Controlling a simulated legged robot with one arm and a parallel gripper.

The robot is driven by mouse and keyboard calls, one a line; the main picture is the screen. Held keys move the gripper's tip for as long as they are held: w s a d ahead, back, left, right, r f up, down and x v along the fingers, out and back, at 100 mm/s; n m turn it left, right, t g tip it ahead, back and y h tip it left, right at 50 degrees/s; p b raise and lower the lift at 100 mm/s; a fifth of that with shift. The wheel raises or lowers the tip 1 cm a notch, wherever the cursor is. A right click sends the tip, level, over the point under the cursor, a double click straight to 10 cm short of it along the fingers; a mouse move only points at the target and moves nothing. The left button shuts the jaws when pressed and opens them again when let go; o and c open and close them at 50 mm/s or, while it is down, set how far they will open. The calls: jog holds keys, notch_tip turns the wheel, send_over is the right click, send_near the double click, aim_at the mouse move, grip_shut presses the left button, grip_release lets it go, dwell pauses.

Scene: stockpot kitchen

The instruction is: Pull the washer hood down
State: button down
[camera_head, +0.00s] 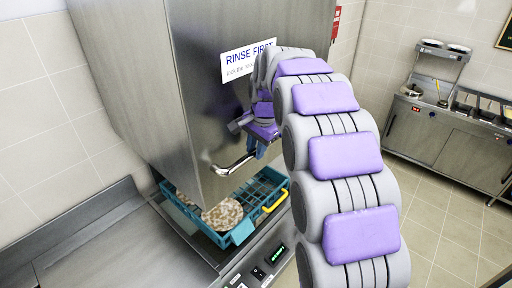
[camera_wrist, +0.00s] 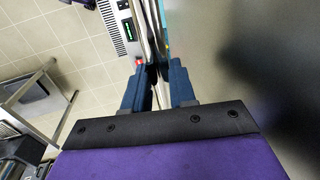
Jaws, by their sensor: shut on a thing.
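The washer hood (camera_head: 205,110) is a tall steel box with a "RINSE FIRST" sign on its front. Its lower edge hangs just above and partly in front of a blue dish rack. The hood's bar handle (camera_head: 232,168) runs along the lower front. My gripper (camera_head: 262,150) is at the right end of this handle. In the wrist view, my gripper (camera_wrist: 158,72) has its two blue fingers closed on the handle bar (camera_wrist: 152,45). The exact contact is partly hidden by my arm in the head view.
The blue rack (camera_head: 243,222) with yellow handles holds a speckled plate (camera_head: 222,214) below the hood. A steel counter (camera_head: 105,245) lies to the left. A control panel (camera_head: 265,265) faces the front. Open tiled floor lies right, before a steel cabinet (camera_head: 440,130).

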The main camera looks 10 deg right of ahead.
dwell(0.4)
notch_tip(320, 180, down, 42)
jog(key=b, duration=0.9)
jog(key=shift+f, duration=0.15)
jog(key=shift+s, duration=0.15)
jog(key=c, duration=1.3)
grip_release()
jog(key=shift+f, duration=0.1)
jog(key=o, duration=0.3)
jog(key=shift+w, duration=0.25)
jog(key=shift+o, duration=0.3)
jog(key=shift+s, duration=0.15)
jog(key=shift+r, duration=0.2)
